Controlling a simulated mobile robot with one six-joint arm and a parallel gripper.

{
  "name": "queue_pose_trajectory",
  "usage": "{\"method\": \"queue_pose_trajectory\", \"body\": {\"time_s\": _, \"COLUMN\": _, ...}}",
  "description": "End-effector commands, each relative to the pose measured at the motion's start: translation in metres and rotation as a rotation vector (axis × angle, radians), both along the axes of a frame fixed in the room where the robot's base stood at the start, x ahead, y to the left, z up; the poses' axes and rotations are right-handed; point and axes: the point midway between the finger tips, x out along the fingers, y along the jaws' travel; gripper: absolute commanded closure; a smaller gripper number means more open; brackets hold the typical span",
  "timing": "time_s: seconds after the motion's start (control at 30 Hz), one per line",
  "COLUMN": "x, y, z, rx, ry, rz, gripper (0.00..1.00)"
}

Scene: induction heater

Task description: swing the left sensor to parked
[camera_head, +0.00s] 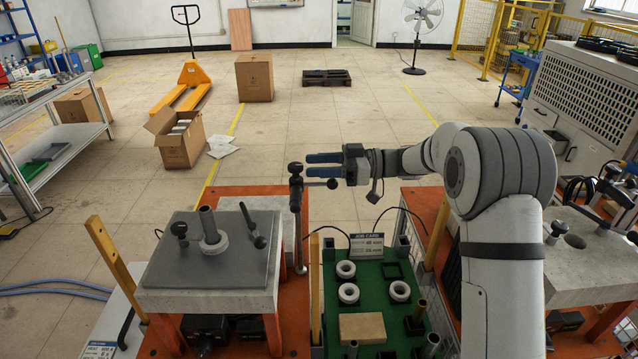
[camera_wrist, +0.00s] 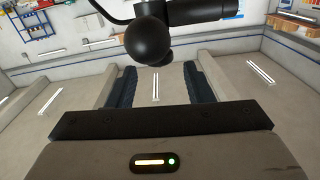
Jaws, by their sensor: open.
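The left sensor (camera_head: 297,182) is a dark post-mounted unit beside the left heater, with a short arm reaching right to a black ball knob (camera_head: 332,183). My gripper (camera_head: 308,165) points left, with its two blue-grey fingers open and close to the post head and knob. In the wrist view the black ball (camera_wrist: 150,40) and its dark rod (camera_wrist: 205,12) show above the open fingers (camera_wrist: 158,72). Nothing is visibly held between the fingers. I cannot tell whether the gripper touches the sensor.
The left heater block (camera_head: 215,275) carries an upright tube (camera_head: 208,222) and black handles. A green tray (camera_head: 375,265) with white rings and a job card stands in the middle. The right heater block (camera_head: 585,265) is partly behind my arm. Open floor lies beyond.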

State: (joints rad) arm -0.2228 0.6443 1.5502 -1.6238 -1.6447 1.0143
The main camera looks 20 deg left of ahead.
Motion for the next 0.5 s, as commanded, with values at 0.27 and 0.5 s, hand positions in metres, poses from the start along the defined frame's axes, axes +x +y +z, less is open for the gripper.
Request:
{"method": "queue_pose_trajectory", "body": {"time_s": 0.27, "x": 0.000, "y": 0.000, "z": 0.042, "rx": 0.001, "ry": -0.002, "rz": 0.000, "gripper": 0.53}}
{"method": "queue_pose_trajectory", "body": {"time_s": 0.5, "x": 0.000, "y": 0.000, "z": 0.049, "rx": 0.000, "ry": 0.001, "rz": 0.000, "gripper": 0.53}}
